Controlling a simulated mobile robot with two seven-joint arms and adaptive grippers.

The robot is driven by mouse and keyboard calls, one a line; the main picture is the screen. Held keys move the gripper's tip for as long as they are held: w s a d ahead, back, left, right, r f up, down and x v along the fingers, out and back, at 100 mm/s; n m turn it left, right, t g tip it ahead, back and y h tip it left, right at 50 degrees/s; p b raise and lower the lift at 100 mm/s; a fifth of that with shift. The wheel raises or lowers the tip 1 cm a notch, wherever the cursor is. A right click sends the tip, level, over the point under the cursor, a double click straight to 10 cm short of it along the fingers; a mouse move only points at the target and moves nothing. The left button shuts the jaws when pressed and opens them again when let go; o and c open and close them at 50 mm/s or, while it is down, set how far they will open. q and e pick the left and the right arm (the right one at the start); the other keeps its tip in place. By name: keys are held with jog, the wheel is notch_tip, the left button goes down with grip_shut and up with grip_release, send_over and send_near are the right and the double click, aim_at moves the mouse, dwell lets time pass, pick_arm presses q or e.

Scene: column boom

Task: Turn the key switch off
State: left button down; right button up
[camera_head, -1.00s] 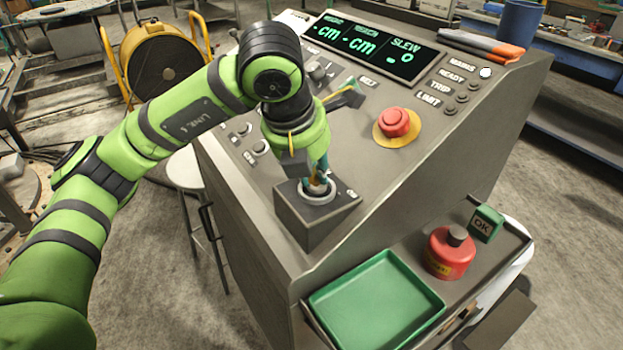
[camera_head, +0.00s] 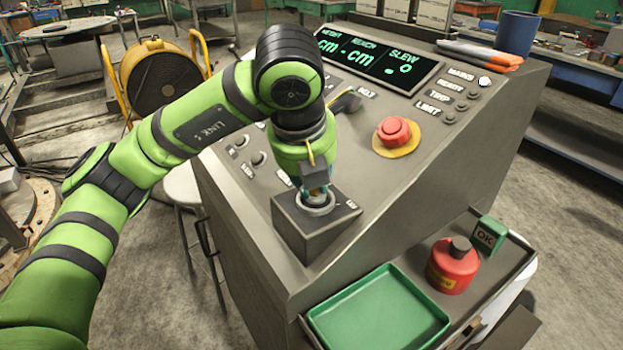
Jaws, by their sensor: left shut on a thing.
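The key switch (camera_head: 314,210) is a round metal collar on top of a grey box (camera_head: 311,232) at the near left of the sloping control console. My left gripper (camera_head: 316,193) points down at it from above and is shut on the key, right at the collar. The key itself is mostly hidden by the fingers and wrist, so its angle cannot be told. Small white lettering shows on the box beside the collar, too small to read. My right gripper is not in the view.
A red mushroom button (camera_head: 394,130) on a yellow ring and a lit display (camera_head: 378,58) are on the console. A blue cup (camera_head: 516,32) stands at the back.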

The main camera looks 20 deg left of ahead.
pick_arm(q)
jog(key=c, duration=1.1)
grip_release()
jog(key=shift+c, duration=0.2)
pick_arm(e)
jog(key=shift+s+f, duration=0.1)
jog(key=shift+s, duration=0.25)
pick_arm(q)
jog(key=v, duration=1.2)
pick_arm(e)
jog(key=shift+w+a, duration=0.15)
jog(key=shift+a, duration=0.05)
